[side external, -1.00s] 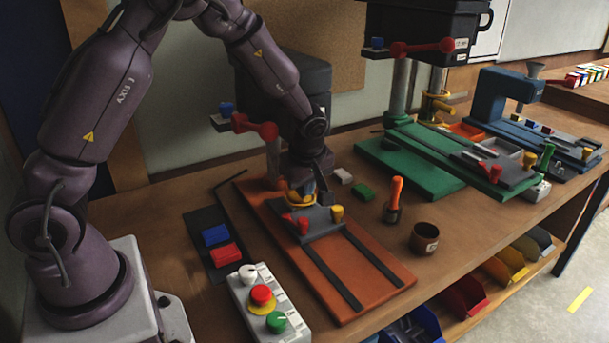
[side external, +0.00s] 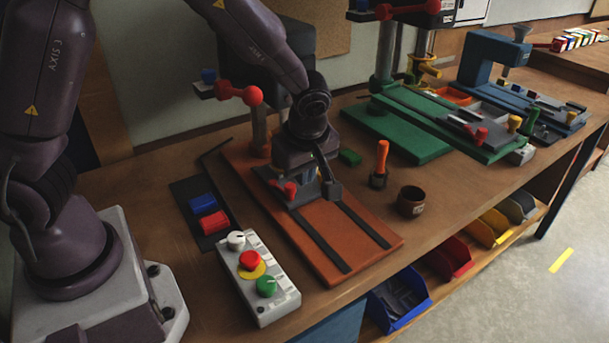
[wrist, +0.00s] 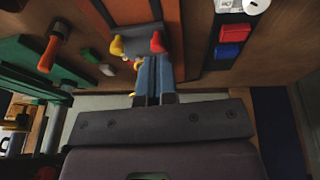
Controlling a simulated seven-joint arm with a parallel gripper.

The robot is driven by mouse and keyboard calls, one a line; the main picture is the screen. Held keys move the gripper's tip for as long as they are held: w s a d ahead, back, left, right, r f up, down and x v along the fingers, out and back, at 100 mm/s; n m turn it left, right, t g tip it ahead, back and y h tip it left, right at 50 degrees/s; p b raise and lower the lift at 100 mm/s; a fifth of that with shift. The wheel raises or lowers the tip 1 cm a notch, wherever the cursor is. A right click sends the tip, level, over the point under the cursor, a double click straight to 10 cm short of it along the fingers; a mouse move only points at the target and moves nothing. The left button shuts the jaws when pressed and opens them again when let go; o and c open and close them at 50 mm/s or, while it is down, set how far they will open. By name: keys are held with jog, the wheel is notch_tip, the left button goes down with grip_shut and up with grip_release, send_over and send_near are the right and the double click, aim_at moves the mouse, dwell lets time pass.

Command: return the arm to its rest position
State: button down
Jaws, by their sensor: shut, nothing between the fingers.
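My gripper (side external: 308,182) hangs above the orange-brown base plate (side external: 362,215) of the nearest machine, close over its grey clamp block. In the wrist view my blue-grey fingers (wrist: 153,72) are together with nothing between them. They point toward the clamp block (wrist: 135,40), with its yellow knob (wrist: 117,45) and red knob (wrist: 157,42) just beyond the fingertips. In the side view the red knob (side external: 290,189) shows left of my gripper. The yellow knob is hidden there. I cannot tell whether the fingers touch the block.
A column with a red-knobbed lever (side external: 253,95) stands behind my gripper. A button box (side external: 258,280) and a dark mat with blue and red blocks (side external: 208,223) lie to the left. An orange-handled tool (side external: 381,160) and a brown cup (side external: 411,201) stand to the right.

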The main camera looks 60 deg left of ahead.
jog(key=s+a+r+m+t+h, duration=0.1)
jog(key=s+r+m+t+h, duration=0.2)
jog(key=s+r+m, duration=1.4)
jog(key=shift+s+a+r+m+t, duration=0.2)
jog(key=shift+r+m+t, duration=0.25)
jog(key=shift+t, duration=0.25)
jog(key=c, duration=1.8)
grip_release()
